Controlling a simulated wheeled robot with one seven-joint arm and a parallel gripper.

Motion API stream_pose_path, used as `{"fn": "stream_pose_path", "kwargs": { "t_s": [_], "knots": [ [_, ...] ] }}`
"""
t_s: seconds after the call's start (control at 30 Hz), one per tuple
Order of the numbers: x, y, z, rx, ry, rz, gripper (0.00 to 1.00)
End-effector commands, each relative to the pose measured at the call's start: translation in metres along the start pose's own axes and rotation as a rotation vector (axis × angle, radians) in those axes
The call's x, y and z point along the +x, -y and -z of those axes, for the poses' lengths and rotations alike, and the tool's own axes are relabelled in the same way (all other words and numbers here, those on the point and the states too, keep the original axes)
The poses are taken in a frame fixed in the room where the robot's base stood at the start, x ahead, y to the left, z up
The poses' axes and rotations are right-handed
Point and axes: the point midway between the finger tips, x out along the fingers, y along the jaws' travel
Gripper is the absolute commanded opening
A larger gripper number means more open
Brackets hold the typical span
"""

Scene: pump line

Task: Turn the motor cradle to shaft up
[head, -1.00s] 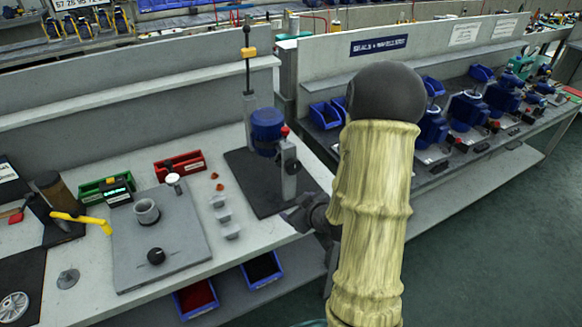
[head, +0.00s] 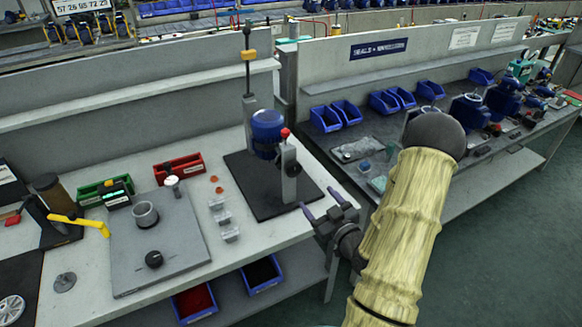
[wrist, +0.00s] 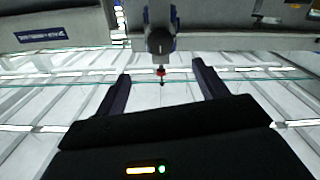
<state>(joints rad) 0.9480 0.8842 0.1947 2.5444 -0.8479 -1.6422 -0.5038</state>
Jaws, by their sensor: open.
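The motor cradle holds a blue motor (head: 267,128) beside a grey post (head: 290,178) with a red knob (head: 285,133) on top. It stands on a dark mat (head: 245,180) on the bench. Which way the shaft points is not clear. My gripper (head: 320,202) is open and empty at the bench's right end, in front and to the right of the post, apart from it. In the wrist view, the gripper's fingers (wrist: 161,75) are spread, with the post's round grey end (wrist: 160,41) and the red knob (wrist: 160,72) showing between them, beyond the tips.
A tall column with a yellow collar (head: 249,54) rises behind the motor. A grey plate (head: 130,265) with a ring, small clear trays (head: 224,217), and red (head: 180,168) and green bins lie left. A second bench with blue bins (head: 327,117) stands right. The aisle floor is free.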

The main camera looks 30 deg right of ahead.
Motion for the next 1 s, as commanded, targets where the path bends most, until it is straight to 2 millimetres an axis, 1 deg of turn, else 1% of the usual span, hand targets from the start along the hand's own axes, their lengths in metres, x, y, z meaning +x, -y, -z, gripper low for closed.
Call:
{"fn": "stream_pose_path", "kwargs": {
  "t_s": [0.17, 0.8, 0.9, 1.0],
  "knots": [
    [0.024, 0.001, 0.001, -0.001, -0.003, 0.002, 0.72],
    [0.137, 0.001, 0.003, 0.001, -0.002, 0.001, 0.72],
    [0.152, 0.0, 0.002, 0.0, -0.001, 0.0, 0.72],
    [0.162, 0.001, 0.002, 0.001, -0.001, 0.001, 0.72]
  ]
}}
